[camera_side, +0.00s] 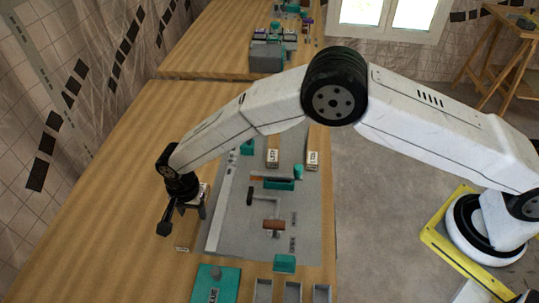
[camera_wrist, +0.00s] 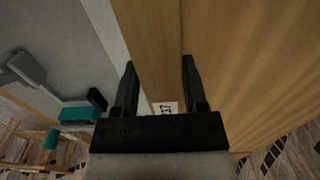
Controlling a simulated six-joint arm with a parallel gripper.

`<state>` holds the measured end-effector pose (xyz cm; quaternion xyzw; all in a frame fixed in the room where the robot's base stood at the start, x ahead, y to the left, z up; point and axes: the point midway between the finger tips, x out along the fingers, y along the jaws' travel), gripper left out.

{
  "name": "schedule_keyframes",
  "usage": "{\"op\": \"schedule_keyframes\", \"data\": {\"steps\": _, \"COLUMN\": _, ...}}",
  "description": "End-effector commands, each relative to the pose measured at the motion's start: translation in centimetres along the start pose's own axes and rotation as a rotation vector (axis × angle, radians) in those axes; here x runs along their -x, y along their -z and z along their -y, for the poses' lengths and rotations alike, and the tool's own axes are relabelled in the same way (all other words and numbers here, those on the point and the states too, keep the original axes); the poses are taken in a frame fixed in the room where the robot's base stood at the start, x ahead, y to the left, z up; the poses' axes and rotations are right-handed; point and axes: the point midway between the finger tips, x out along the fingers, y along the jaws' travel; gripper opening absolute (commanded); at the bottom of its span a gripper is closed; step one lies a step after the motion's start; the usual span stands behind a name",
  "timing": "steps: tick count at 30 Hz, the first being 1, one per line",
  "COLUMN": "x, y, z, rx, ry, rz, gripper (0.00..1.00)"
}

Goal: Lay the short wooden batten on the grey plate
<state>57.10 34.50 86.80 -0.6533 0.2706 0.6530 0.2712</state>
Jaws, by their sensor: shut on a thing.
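My gripper (camera_side: 184,221) is at the left side of the grey plate, over the wooden table. It is shut on a wooden batten (camera_side: 185,243), whose near end shows below the jaws. In the wrist view the batten (camera_wrist: 151,42) runs between the two fingers (camera_wrist: 158,82), with a white label near the palm. The grey plate (camera_side: 227,236) lies right of the gripper in the side view. It shows at the left of the wrist view (camera_wrist: 62,35). I cannot tell whether the batten touches the table.
Two small labelled wooden blocks (camera_side: 272,158) (camera_side: 313,160), a hammer (camera_side: 250,194) and teal parts (camera_side: 279,184) occupy the plate. The table (camera_side: 120,200) is clear on the left.

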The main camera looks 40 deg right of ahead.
Motion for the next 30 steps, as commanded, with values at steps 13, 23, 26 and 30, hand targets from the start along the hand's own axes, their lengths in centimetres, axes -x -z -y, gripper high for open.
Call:
{"op": "schedule_keyframes", "data": {"steps": 13, "x": 4.7, "y": -0.9, "z": -3.7, "rx": 0.000, "ry": 0.001, "rz": 0.000, "gripper": 0.00}}
{"op": "schedule_keyframes", "data": {"steps": 23, "x": 7.0, "y": -1.9, "z": -7.6, "rx": 0.000, "ry": 0.000, "rz": 0.000, "gripper": 0.00}}
{"op": "schedule_keyframes", "data": {"steps": 26, "x": 7.5, "y": -2.2, "z": -8.9, "rx": 0.000, "ry": -0.001, "rz": 0.000, "gripper": 0.00}}
{"op": "schedule_keyframes", "data": {"steps": 30, "x": 8.3, "y": -2.6, "z": -10.4, "rx": 0.000, "ry": 0.000, "rz": 0.000, "gripper": 0.00}}
